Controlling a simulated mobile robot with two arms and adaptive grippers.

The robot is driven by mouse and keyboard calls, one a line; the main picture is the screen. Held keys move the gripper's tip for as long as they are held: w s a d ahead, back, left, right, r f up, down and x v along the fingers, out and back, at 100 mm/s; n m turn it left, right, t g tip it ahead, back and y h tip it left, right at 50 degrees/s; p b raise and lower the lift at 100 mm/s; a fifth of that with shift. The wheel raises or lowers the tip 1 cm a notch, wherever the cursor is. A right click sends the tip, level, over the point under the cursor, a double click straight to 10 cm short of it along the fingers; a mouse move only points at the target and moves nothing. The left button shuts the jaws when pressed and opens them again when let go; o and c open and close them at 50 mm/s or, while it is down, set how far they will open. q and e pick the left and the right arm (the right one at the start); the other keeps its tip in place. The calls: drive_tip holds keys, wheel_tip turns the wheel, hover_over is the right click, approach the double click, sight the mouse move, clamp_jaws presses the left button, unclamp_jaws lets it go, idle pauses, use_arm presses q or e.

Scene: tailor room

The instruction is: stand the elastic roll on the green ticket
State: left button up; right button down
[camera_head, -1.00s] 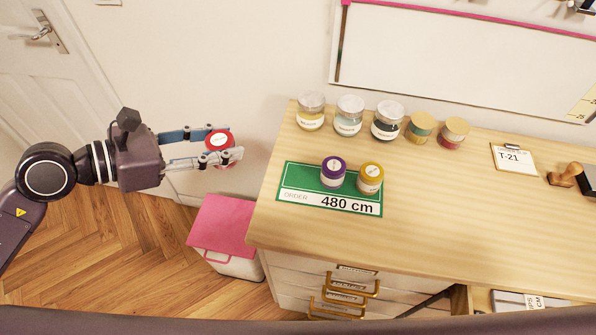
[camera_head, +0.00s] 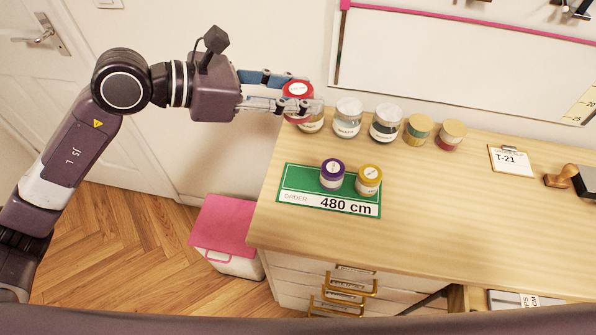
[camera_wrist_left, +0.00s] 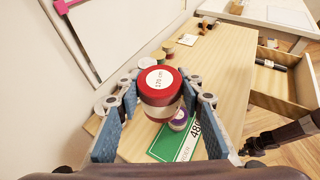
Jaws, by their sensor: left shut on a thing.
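My left gripper (camera_head: 297,97) is shut on a red-topped roll (camera_head: 298,89) and holds it in the air by the table's far left corner. In the left wrist view the red roll (camera_wrist_left: 160,85) sits between the fingers, and its label reads 120 cm. The green ticket (camera_head: 300,178) lies on the table, marked ORDER 480 cm, nearer the front than the gripper. A purple-topped roll (camera_head: 332,173) and a yellow-topped roll (camera_head: 369,180) stand on the ticket, side by side.
Along the table's back stand glass-lidded jars (camera_head: 347,120) and two wood-topped spools (camera_head: 418,129). One jar is partly hidden behind my gripper. A clipboard (camera_head: 512,160) marked T-21 and a stamp (camera_head: 563,176) lie to the right. A pink-lidded bin (camera_head: 225,222) stands on the floor left of the table.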

use_arm(q)
wheel_tip(320, 180, down, 15)
drive_tip(key=shift+r+p, duration=0.1)
drive_tip(key=shift+p, duration=0.55)
drive_tip(key=shift+f, duration=2.4)
drive_tip(key=shift+f, duration=0.1)
drive_tip(key=o, duration=1.1)
